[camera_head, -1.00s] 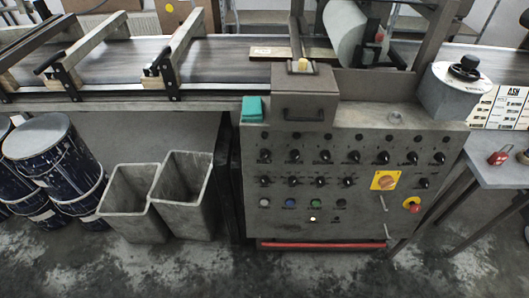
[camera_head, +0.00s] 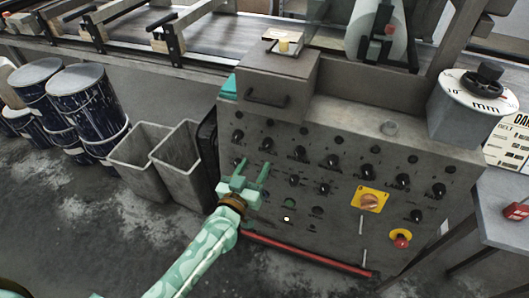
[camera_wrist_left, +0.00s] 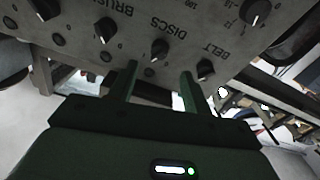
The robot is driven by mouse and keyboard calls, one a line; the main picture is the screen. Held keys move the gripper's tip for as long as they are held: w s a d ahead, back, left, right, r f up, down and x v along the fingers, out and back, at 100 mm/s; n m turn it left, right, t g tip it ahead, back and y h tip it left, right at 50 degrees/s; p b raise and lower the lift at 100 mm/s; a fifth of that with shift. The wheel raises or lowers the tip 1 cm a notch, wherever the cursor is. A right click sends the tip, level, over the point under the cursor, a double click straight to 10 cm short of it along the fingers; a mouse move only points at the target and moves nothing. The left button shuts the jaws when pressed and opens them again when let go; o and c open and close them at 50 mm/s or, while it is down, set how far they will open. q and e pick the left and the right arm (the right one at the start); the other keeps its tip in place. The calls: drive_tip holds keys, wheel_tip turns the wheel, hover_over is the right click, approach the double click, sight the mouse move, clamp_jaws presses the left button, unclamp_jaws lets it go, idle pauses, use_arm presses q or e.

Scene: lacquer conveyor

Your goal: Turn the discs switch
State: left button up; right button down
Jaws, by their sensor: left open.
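The discs switch (camera_head: 266,145) is a small black knob in the upper row of the grey control panel (camera_head: 340,225). In the left wrist view the discs switch (camera_wrist_left: 160,47) shows upside down with the DISCS label, between the belt knob (camera_wrist_left: 205,68) and the brushes knob (camera_wrist_left: 105,28). My left gripper (camera_head: 252,166) is open and empty at the panel's left part, below the switch in the head view. In the wrist view its fingers (camera_wrist_left: 160,68) are spread, with the switch seen between and beyond their tips, apparently not touching. My right gripper is out of view.
A grey box with a handle (camera_head: 270,85) juts out above the knobs. Grey bins (camera_head: 143,155) and dark blue drums (camera_head: 85,100) stand left.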

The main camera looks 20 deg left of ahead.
sight(265, 148)
use_arm(q)
drive_tip(key=w, duration=0.2)
drive_tip(key=w+b, duration=0.1)
drive_tip(key=w, duration=0.4)
drive_tip(key=shift+d+b, duration=0.25)
drive_tip(key=shift+b, duration=0.05)
drive_tip(key=c, duration=1)
